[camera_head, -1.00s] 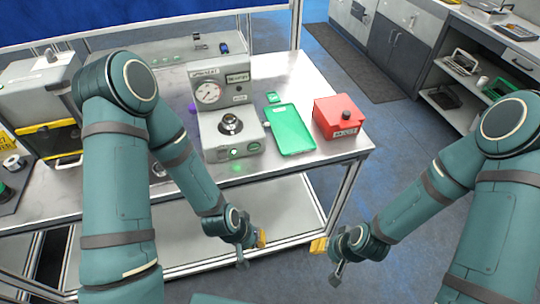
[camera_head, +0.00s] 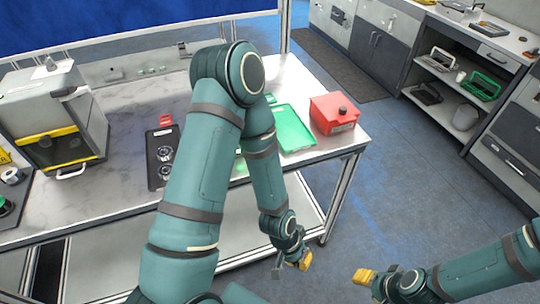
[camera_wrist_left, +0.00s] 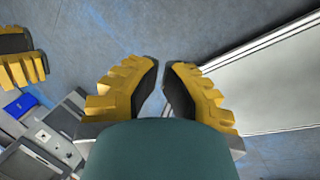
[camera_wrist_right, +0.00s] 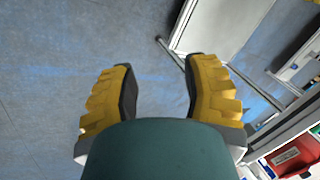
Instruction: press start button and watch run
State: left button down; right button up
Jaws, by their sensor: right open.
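The gauge machine with a green-lit button on its front, seen in the earlier head view, is now hidden behind my left arm; a green glow shows beside the arm. My left gripper (camera_head: 304,262) hangs low in front of the table, away from everything on it. In the left wrist view its fingers (camera_wrist_left: 162,68) are a narrow gap apart, with nothing between them. My right gripper (camera_head: 364,276) is low over the floor, to the right of the left one. In the right wrist view its fingers (camera_wrist_right: 160,68) are wide apart and empty.
A red box (camera_head: 327,120) with a black knob and a green tray (camera_head: 293,133) are at the table's right end. A grey machine (camera_head: 40,105) stands far left. Open floor lies right of the table.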

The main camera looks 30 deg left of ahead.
pick_arm(q)
jog(key=s+a+f+m+g+y+b, duration=0.2)
jog(key=s+a+m+g+y, duration=0.25)
jog(key=s+m, duration=0.3)
jog(key=w+a+r+m+y+b, duration=0.1)
jog(key=w+a+r+m+y, duration=0.15)
jog(key=a+m+y, duration=0.65)
jog(key=w+r+m+t+y+b, duration=0.2)
jog(key=w+r+m+t+y, duration=0.2)
jog(key=w+r+m+t, duration=0.5)
jog(key=w+r+t, duration=0.3)
jog(key=w+t, duration=0.3)
jog(key=shift+d+r+t, duration=0.15)
jog(key=shift+r+t, duration=0.05)
jog(key=shift+t, duration=0.15)
pick_arm(e)
jog(key=f, duration=0.2)
jog(key=s+f, duration=0.1)
jog(key=f, duration=0.2)
jog(key=shift+s+a+f, duration=0.1)
jog(key=shift+a+f, duration=0.1)
jog(key=shift+f, duration=0.1)
